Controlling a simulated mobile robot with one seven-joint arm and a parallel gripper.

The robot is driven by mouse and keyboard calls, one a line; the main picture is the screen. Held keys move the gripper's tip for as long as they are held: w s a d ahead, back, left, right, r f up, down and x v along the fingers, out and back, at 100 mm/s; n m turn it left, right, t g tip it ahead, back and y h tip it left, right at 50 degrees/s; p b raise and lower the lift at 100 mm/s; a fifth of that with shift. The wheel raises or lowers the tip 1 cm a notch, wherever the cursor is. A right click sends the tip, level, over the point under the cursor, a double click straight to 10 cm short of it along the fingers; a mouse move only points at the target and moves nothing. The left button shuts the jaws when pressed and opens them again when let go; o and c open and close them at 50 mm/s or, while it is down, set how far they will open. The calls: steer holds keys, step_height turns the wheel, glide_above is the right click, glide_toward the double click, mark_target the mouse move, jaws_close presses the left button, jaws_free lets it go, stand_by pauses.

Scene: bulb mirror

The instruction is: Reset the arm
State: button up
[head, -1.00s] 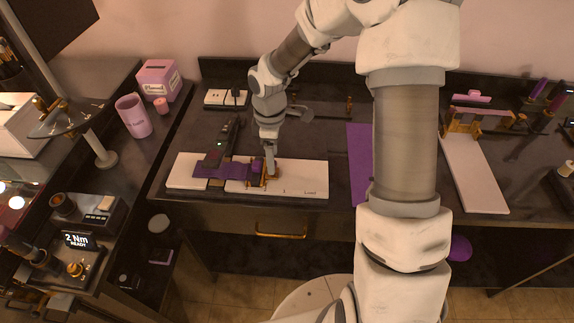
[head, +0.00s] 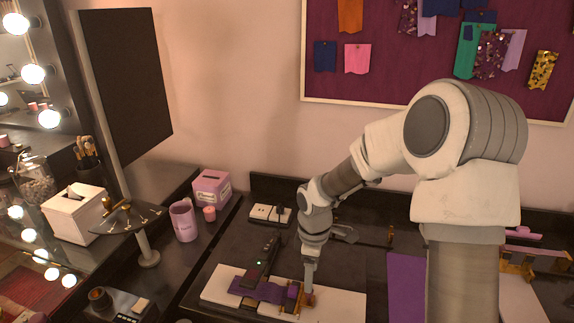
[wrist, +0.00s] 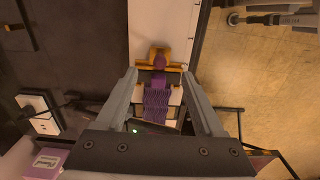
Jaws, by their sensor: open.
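My gripper (head: 308,290) points down at the brass fixture on the white board (head: 345,303) in the head view. In the wrist view my gripper (wrist: 159,76) is open, its two fingers apart on either side of a purple pleated strip (wrist: 157,100). The brass fixture (wrist: 155,54), with a purple part in it, lies just beyond the fingertips. The strip also shows in the head view (head: 268,291), lying across the board. I cannot tell whether the fingers touch anything.
A dark device with a green light (head: 257,272) lies beside the strip. A white power outlet (head: 270,213), a pink cup (head: 184,220) and a pink box (head: 211,188) stand further back. A purple mat (head: 406,285) lies right of the board.

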steer(key=s+d+r+m+t, duration=0.2)
steer(key=s+r+m, duration=0.5)
steer(key=s+r, duration=0.4)
steer(key=s+d+r+m+t, duration=0.2)
steer(key=s+r+m, duration=0.5)
steer(key=s+r, duration=0.4)
steer(key=shift+d+r+t, duration=0.3)
steer(key=shift+r+t, duration=0.3)
steer(key=shift+t, duration=0.2)
